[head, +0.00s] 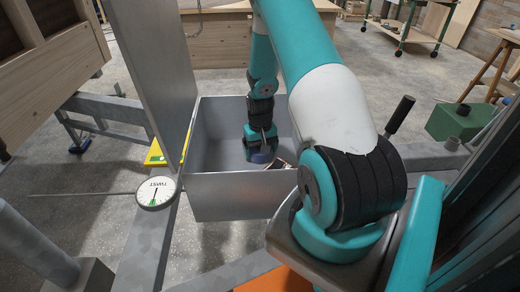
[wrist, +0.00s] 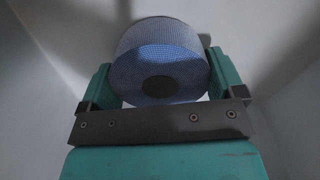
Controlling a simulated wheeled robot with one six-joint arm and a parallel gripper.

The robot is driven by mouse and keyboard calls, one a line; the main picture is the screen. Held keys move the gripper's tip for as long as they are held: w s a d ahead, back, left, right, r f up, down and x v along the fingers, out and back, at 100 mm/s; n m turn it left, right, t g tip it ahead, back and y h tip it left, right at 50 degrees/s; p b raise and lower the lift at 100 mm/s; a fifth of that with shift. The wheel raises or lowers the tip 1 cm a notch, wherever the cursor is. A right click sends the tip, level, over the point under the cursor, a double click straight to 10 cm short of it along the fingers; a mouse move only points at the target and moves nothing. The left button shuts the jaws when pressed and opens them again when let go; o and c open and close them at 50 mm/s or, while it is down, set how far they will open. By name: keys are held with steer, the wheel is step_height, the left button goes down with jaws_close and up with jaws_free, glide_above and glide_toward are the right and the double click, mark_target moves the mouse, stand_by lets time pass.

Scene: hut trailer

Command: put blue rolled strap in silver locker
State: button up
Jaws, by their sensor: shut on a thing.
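The silver locker (head: 232,197) is an open metal box in the middle of the head view, its lid (head: 150,65) raised on the left. My gripper (head: 262,150) is down inside it, near the bottom. In the wrist view my gripper (wrist: 160,92) is shut on the blue rolled strap (wrist: 160,58), with one teal finger on each side of the roll. The strap has a woven blue surface and a dark centre. In the head view only a small part of the strap (head: 260,158) shows below the fingers. Whether it touches the locker floor I cannot tell.
A small item (head: 277,164) lies in the locker right of my gripper. A round dial marked TWIST (head: 156,193) and a yellow piece (head: 154,153) are at the locker's left edge. A green box (head: 460,121) stands at the right. My arm hides the locker's right side.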

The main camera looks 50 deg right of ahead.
steer(key=shift+f, duration=0.15)
steer(key=o, duration=0.8)
step_height(320, 180, up, 12)
steer(key=shift+r+p, duration=0.15)
steer(key=shift+p, duration=0.35)
